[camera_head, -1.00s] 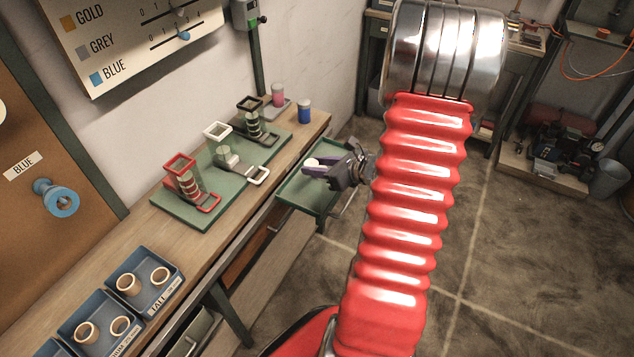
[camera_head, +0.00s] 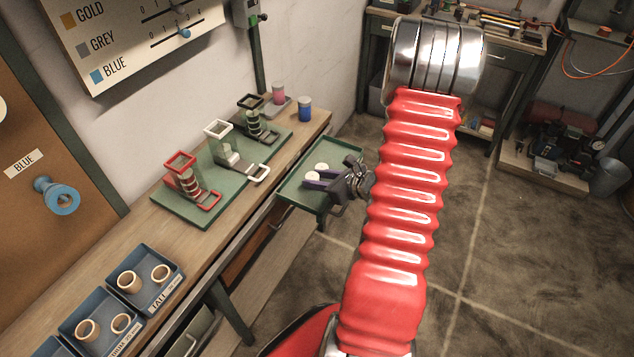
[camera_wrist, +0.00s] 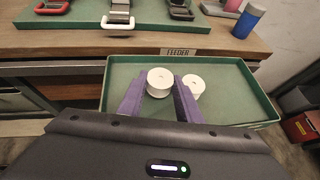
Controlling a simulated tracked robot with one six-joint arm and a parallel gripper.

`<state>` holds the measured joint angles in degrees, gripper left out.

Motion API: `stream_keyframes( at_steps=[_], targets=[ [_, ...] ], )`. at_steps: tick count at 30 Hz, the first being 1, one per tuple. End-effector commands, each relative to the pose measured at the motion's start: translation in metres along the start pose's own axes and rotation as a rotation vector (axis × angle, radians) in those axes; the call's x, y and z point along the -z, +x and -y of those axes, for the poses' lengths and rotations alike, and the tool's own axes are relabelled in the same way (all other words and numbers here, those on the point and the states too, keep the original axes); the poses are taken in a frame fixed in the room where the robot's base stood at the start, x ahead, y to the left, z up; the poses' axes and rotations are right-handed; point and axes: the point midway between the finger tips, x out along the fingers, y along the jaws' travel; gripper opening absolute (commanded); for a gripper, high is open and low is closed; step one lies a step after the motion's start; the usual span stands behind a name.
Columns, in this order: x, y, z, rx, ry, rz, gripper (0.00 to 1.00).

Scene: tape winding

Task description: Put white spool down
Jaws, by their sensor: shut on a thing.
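A white spool (camera_wrist: 160,83) sits between the purple fingers of my gripper (camera_wrist: 158,80), which is shut on it. In the head view this spool (camera_head: 311,177) and my gripper (camera_head: 309,179) are over the green feeder tray (camera_head: 291,196). A second white spool (camera_wrist: 195,87) is in the tray (camera_wrist: 232,73), just right of the held one; it also shows in the head view (camera_head: 321,167). I cannot tell whether the held spool touches the tray floor. The fingers partly hide its sides.
The wooden bench (camera_head: 217,226) runs along the tray's left, with a green board (camera_head: 222,184) bearing red, white and black fixtures. A blue container (camera_head: 305,109) stands at the bench's far end. Blue bins with rings (camera_head: 145,279) are at the near end.

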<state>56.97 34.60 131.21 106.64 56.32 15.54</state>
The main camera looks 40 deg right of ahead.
Motion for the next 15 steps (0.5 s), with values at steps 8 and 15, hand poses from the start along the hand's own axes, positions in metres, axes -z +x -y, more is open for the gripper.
stream_keyframes(
  at_steps=[8,15],
  targets=[
    [0.0133,0.0075,-0.0002,0.000,-0.001,0.000,0.10],
    [0.0136,0.0078,-0.0004,0.000,-0.001,0.000,0.10]
  ],
)
